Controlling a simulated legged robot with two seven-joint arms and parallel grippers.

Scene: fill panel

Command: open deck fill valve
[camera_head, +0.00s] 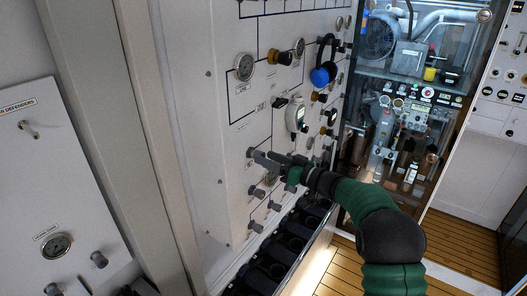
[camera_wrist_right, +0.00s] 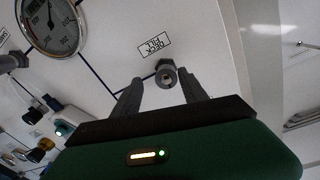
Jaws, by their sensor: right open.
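The deck fill valve (camera_wrist_right: 167,75) is a small grey knob on the white panel, below a "DECK FILL" label (camera_wrist_right: 155,45) in the right wrist view. In the head view the knob (camera_head: 251,153) sticks out at the panel's left part. My right gripper (camera_wrist_right: 160,82) is open, with one dark finger on either side of the knob in the wrist view. In the head view the right gripper (camera_head: 266,159) points at the knob from the right, with its tips close to it. I cannot tell whether the fingers touch it. My left gripper is not in view.
The panel carries gauges (camera_head: 245,67), several other grey knobs (camera_head: 254,226), and a blue-and-black hanging item (camera_head: 322,75). A row of black bins (camera_head: 268,268) runs along its foot. A glass-fronted equipment cabinet (camera_head: 405,120) stands behind my right arm.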

